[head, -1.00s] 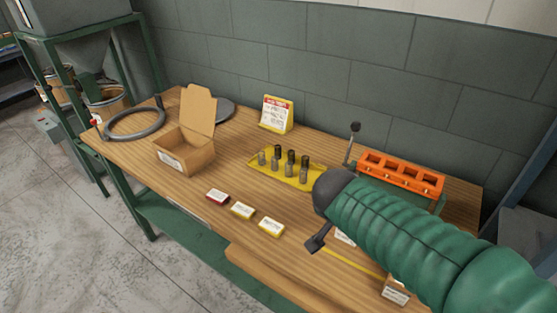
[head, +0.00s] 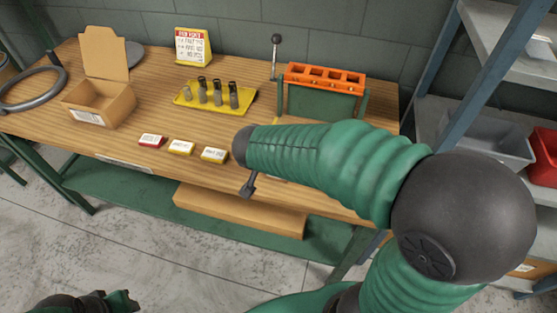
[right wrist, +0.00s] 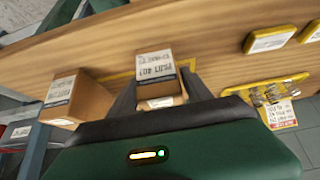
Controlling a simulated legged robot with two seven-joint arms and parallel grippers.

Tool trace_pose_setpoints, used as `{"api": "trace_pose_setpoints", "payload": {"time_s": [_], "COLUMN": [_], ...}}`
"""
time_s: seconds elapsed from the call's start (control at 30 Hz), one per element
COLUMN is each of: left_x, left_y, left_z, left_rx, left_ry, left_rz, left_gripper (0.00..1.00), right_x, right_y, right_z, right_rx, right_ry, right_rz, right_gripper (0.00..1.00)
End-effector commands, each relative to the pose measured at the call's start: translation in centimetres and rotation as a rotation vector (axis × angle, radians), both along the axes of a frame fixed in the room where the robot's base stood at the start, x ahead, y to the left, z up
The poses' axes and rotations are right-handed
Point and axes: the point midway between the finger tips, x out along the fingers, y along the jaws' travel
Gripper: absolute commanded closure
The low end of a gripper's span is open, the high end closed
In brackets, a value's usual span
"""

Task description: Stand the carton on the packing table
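In the right wrist view, a small brown carton (right wrist: 155,68) with a white printed label is between the two fingers of my right gripper (right wrist: 157,82). The fingers are apart, one along each side. I cannot tell whether they press on it or whether it touches the table. A second labelled carton (right wrist: 77,98) is to the left. In the head view my right arm hides both cartons. An open carton with a raised flap (head: 100,103) stands at the left on the wooden table (head: 150,70). My left gripper (head: 124,300) is at the bottom edge, partly out of frame, off the table.
A yellow tray (head: 186,99) holds several dark cylinders. Three label cards (head: 181,147) lie near the front edge. An orange rack (head: 325,77), a lever (head: 275,55) and a sign (head: 192,47) stand at the back. A shelf with bins (head: 492,140) is at the right.

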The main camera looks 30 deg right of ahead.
Motion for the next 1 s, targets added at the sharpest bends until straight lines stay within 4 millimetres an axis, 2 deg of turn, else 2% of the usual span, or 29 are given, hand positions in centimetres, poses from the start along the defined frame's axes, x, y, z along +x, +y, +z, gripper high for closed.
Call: {"api": "trace_pose_setpoints", "payload": {"time_s": [0.03,0.1,0.3,0.47,0.57,0.8,1.0], "left_x": [0.0,0.0,0.0,0.0,0.0,0.0,0.0], "left_y": [0.0,0.0,0.0,0.0,0.0,0.0,0.0], "left_z": [0.0,0.0,0.0,0.2,0.6,1.8,2.1], "left_rx": [0.0,0.0,0.0,0.0,0.0,0.0,0.0], "left_ry": [0.0,0.0,0.0,0.0,0.0,0.0,0.0], "left_rz": [0.0,0.0,0.0,-0.001,-0.001,0.0,0.0], "left_gripper": [0.64,0.64,0.64,0.64,0.64,0.64,0.64], "right_x": [0.0,0.0,0.0,-0.1,-0.6,-2.8,-4.0], "right_y": [-0.2,-0.5,-0.8,-0.3,0.5,3.0,4.2], "right_z": [0.0,-0.1,-0.1,0.6,2.2,7.4,9.9], "right_rx": [0.001,0.004,0.007,0.004,0.003,0.004,0.004], "right_ry": [0.0,-0.002,-0.002,-0.005,-0.007,-0.009,-0.005], "right_rz": [-0.002,-0.003,-0.003,-0.002,0.0,-0.001,-0.001], "right_gripper": [0.35,0.26,0.26,0.26,0.26,0.26,0.26]}}
